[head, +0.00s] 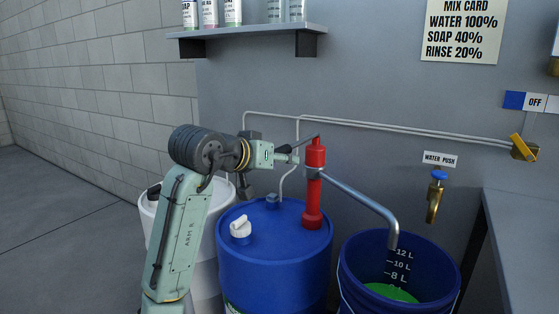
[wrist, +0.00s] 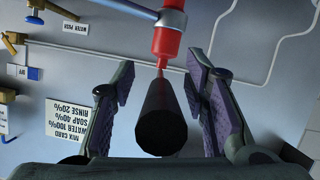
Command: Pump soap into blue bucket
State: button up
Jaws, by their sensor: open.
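The red pump (head: 314,185) stands upright on the blue drum (head: 270,265). Its grey spout (head: 365,200) reaches right and bends down over the blue bucket (head: 352,275). Green liquid (head: 390,292) lies in the bucket, below the 8 L mark. The pump's dark handle (head: 303,144) slants down left from the pump top to my gripper (head: 287,156). In the wrist view the handle's black grip (wrist: 164,120) lies between the two spread fingers of my gripper (wrist: 160,88), with gaps on both sides. The fingers are open. The grip's far end meets the red pump (wrist: 167,40).
A white drum (head: 207,225) stands behind my arm, left of the blue drum. A shelf with bottles (head: 245,33) hangs above. A brass tap (head: 434,200) is on the wall behind the bucket. A grey counter (head: 515,240) stands at right. Pipes run along the wall.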

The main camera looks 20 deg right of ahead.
jog(key=v, duration=1.2)
jog(key=w+d+f+m+t+h+p, duration=0.1)
jog(key=w+d, duration=0.1)
jog(key=d, duration=0.1)
jog(key=w+d+f+m+t+h+p, duration=0.1)
jog(key=w+d, duration=0.1)
jog(key=w+d+f+m+t+p, duration=0.1)
jog(key=w+d+m+p, duration=0.1)
jog(key=d, duration=0.1)
jog(key=shift+w+d+f+h, duration=0.1)
jog(key=shift+w+d+h, duration=0.1)
jog(key=shift+d+h, duration=0.2)
dwell(0.3)
grip_shut()
dwell(0.6)
